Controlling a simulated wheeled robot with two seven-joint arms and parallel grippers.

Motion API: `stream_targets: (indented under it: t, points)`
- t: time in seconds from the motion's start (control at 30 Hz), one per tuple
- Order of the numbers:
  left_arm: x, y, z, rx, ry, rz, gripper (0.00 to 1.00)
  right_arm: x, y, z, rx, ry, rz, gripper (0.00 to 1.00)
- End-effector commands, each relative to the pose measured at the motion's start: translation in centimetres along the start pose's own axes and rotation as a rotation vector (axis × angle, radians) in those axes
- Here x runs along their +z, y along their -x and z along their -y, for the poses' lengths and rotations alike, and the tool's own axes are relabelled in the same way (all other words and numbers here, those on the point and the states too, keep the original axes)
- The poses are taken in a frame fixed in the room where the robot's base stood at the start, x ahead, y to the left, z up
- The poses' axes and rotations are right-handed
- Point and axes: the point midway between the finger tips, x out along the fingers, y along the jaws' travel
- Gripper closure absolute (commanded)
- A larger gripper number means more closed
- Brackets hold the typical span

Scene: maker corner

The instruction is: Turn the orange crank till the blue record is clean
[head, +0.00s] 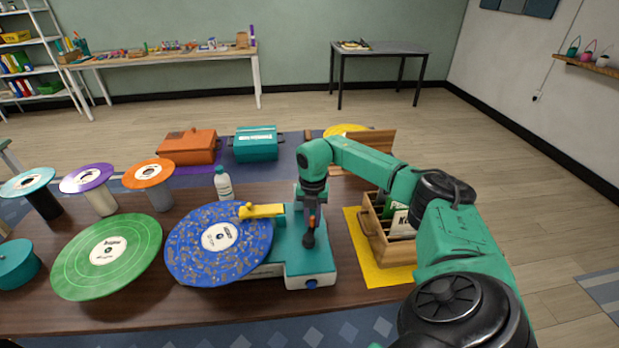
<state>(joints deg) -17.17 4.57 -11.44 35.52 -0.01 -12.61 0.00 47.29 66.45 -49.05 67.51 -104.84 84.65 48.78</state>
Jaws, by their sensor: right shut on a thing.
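The blue record (190,240) lies flat on the cleaning machine, with brown specks of dirt spread over much of its face. The teal and white machine (309,268) stands to its right, and its yellow arm (262,211) reaches over the record's right edge. My right gripper (309,236) points down over the machine's top, shut on the orange crank. The crank is almost wholly hidden by the gripper. My left gripper is out of view.
A green record (75,265) lies left of the blue one. A white bottle (223,185) stands behind it. Record stands, such as the orange-topped one (148,173), are at the left. A wooden record crate (375,245) sits on a yellow mat (355,262) at the right.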

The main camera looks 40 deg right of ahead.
Motion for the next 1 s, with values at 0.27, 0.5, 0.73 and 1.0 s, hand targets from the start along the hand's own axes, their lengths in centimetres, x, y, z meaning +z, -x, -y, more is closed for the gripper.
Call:
stream_targets:
  t: [0.27,0.5,0.73,1.0]
  points:
    - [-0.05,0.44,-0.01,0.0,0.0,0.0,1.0,0.02,0.14,0.35,0.001,-0.089,0.002,1.0]
    - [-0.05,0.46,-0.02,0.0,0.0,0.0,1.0,-0.01,0.08,0.41,0.001,-0.105,0.002,1.0]
    - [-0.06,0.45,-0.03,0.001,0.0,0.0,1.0,-0.02,0.06,0.41,0.0,-0.103,0.001,1.0]
    - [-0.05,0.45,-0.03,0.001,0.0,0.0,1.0,-0.06,0.02,0.39,0.0,-0.102,0.0,0.46]
